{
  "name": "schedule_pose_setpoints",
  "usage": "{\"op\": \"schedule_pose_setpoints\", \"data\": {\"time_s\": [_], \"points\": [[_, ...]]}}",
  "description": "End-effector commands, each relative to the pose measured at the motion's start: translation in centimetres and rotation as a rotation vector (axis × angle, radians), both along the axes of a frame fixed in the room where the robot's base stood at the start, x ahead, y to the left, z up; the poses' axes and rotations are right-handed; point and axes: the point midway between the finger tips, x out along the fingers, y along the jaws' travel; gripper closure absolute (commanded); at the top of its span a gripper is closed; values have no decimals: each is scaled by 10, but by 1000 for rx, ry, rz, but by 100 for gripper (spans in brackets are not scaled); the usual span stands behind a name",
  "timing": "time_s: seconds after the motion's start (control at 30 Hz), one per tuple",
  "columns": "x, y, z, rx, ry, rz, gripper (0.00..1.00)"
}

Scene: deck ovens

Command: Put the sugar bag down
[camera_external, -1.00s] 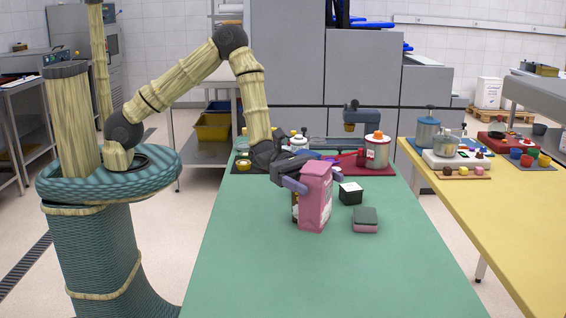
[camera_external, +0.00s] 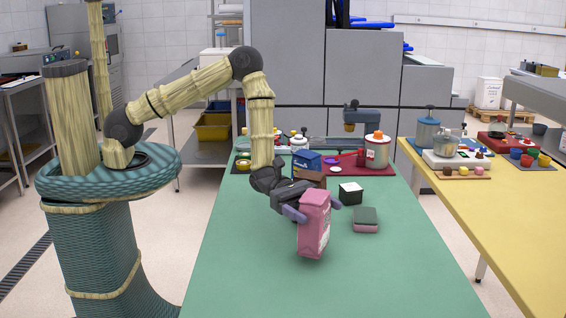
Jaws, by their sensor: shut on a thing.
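The sugar bag looks to be the pink upright bag (camera_external: 314,226) over the front middle of the green table (camera_external: 250,270). My gripper (camera_external: 314,207) is shut on its upper part, with one finger showing at the left and one at the right. The bag is roughly upright, leaning slightly. I cannot tell whether its base touches the table or is a little above it.
A small black box (camera_external: 350,194) with a white top and a pink-and-dark sponge (camera_external: 365,219) stand to the right of the bag. A blue-and-brown box (camera_external: 307,168) stands behind. The green table's front is clear. A yellow table (camera_external: 500,215) with several items stands right.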

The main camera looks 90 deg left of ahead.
Motion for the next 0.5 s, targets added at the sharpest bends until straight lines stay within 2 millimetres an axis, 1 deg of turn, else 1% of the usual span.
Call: {"op": "schedule_pose_setpoints", "data": {"time_s": [0.1,0.2,0.5], "points": [[0,-1,-14,-5,-4,-1,73],[0,-1,-22,-4,-3,-1,73],[0,-1,-24,-4,-6,-1,73]]}}
